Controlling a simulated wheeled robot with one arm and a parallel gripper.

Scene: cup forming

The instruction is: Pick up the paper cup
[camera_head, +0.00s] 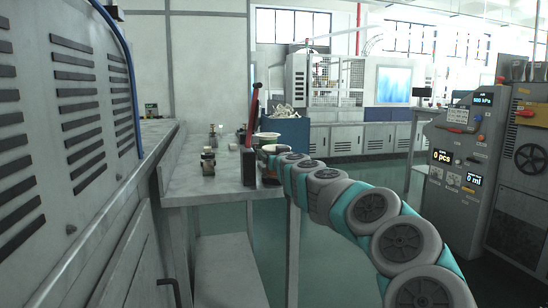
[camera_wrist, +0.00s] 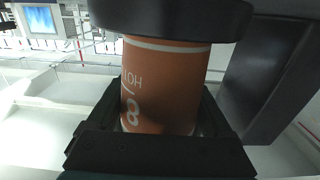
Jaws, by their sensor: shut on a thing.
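The paper cup (camera_wrist: 165,88) is orange-brown with white lettering and a pale band, and it fills the middle of the wrist view. My gripper (camera_wrist: 162,125) is shut on it, with dark gripper parts close around its sides. A broad dark part covers one end of the cup at the top of the wrist view; I cannot tell what it is. In the head view my arm reaches to the workbench, and my gripper (camera_head: 271,149) is small there at its right end.
A grey workbench (camera_head: 205,182) carries small metal fixtures (camera_head: 208,160) and a device with a red lever (camera_head: 253,110). A blue bin (camera_head: 290,133) with white contents stands behind my gripper. A control machine (camera_head: 465,150) is at right, a grey cabinet (camera_head: 65,110) at left. Open floor lies between.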

